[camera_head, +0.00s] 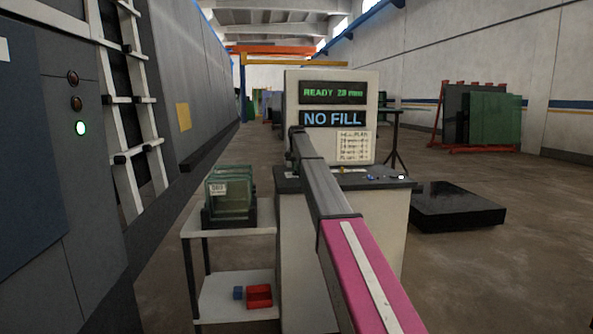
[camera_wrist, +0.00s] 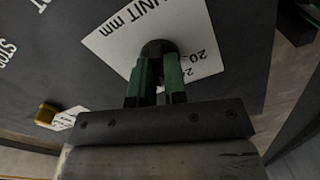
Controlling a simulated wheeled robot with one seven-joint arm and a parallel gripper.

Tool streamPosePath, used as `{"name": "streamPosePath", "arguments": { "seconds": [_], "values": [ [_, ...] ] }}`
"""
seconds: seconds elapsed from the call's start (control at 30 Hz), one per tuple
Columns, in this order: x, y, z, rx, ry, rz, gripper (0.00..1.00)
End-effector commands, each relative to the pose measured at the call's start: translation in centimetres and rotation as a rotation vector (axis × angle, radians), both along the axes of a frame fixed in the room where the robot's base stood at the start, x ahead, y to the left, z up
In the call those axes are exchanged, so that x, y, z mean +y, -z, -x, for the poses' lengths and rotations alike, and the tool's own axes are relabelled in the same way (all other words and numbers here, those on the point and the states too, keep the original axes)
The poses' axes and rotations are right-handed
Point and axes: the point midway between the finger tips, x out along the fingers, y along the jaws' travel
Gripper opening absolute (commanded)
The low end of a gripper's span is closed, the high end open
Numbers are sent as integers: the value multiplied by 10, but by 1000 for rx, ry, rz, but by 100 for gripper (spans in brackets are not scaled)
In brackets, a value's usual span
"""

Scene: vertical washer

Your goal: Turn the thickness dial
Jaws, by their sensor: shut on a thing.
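The thickness dial is a round black knob (camera_wrist: 158,48) on a white plate (camera_wrist: 118,50) lettered "UNIT mm" in the wrist view, with a "20" mark just right of the knob. My gripper (camera_wrist: 159,68) has green fingers that are shut on the knob from both sides, and they partly cover it and the scale. In the head view the console (camera_head: 330,120) has a screen reading "READY 20 mm" and, below it, "NO FILL". My arm crosses in front of the console, and the dial and my fingertips are hidden there.
A yellow knob (camera_wrist: 46,115) sits left of the plate in the wrist view. A trolley (camera_head: 236,232) with glass panes (camera_head: 230,197) stands left of the console. A large grey machine (camera_head: 180,70) lines the left side. A black platform (camera_head: 455,207) lies on the right, with open floor around it.

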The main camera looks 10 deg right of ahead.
Motion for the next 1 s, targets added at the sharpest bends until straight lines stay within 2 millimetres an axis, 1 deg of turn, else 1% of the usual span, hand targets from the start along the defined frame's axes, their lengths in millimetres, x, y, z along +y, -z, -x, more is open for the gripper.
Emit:
{"name": "streamPosePath", "arguments": {
  "seconds": [0.2, 0.23, 0.3, 0.6, 0.73, 0.87, 1.0],
  "values": [
    [0, -1, 0, 0, 1, 0, 0],
    [0, -1, 0, 0, 1, 0, 19],
    [0, -1, 0, 0, 1, 0, 38],
    [0, -1, 0, 0, 1, 0, 38],
    [0, -6, 0, -1, 1, 0, 38],
    [0, -19, -1, 0, 1, 0, 38],
    [0, -42, -2, -2, 1, 0, 38]
  ]
}}
